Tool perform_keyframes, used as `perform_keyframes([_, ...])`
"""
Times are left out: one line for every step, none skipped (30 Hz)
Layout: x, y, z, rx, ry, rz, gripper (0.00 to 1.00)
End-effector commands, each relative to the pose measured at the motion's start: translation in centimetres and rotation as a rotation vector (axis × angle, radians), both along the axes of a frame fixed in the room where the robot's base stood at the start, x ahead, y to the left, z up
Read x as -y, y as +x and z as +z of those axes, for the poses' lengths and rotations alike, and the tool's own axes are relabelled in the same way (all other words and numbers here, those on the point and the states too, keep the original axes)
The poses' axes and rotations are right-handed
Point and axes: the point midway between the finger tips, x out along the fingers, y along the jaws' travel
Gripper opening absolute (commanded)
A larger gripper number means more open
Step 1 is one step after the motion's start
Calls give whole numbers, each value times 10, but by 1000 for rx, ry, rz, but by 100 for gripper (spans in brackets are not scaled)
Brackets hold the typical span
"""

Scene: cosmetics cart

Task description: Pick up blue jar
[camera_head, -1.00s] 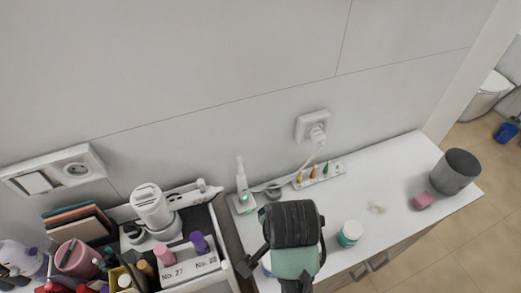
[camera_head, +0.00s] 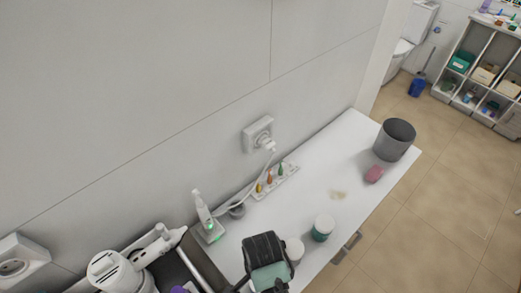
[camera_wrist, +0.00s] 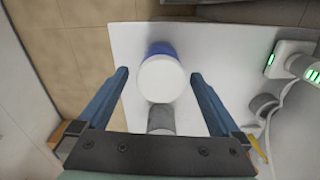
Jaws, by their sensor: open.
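The blue jar (camera_wrist: 160,49) has a white lid (camera_wrist: 162,78) and stands on the white counter. In the wrist view my gripper (camera_wrist: 159,75) is open, with one finger on each side of the jar and a gap to both. In the head view my gripper's dark and teal body (camera_head: 268,272) is at the bottom, its fingers hidden. A white-lidded jar (camera_head: 294,250), apparently the same one, shows just right of it, partly covered.
A teal jar with a white lid (camera_head: 323,229) stands to the right on the counter (camera_head: 315,180). A pink block (camera_head: 374,174) and a grey bin (camera_head: 395,140) are farther right. A charger stand (camera_head: 208,230) and power strip (camera_head: 273,181) line the wall.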

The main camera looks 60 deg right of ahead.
Motion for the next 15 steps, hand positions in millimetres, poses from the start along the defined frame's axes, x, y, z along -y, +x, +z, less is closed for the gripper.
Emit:
perform_keyframes([-1,-1,-4,-4,4,0,100])
perform_keyframes([-1,-1,-8,-4,3,0,100])
perform_keyframes([-1,-1,-13,-4,3,0,100])
perform_keyframes([-2,-1,-17,-5,4,0,100])
perform_keyframes([-2,-1,-21,-4,3,0,100])
perform_keyframes([-2,-1,-26,-3,2,1,100])
perform_keyframes([-2,-1,-31,-3,2,1,100])
perform_keyframes([-2,0,-34,-3,2,1,100])
perform_keyframes([-2,-1,-38,-3,2,1,100])
perform_keyframes([-2,-1,-40,-3,2,1,100])
perform_keyframes([-2,0,-42,-2,1,1,100])
perform_keyframes([-2,0,-44,-2,1,1,100])
perform_keyframes([-2,0,-45,-2,1,1,100])
perform_keyframes([-2,0,-46,-2,1,1,100])
perform_keyframes([-2,0,-46,-1,0,1,100])
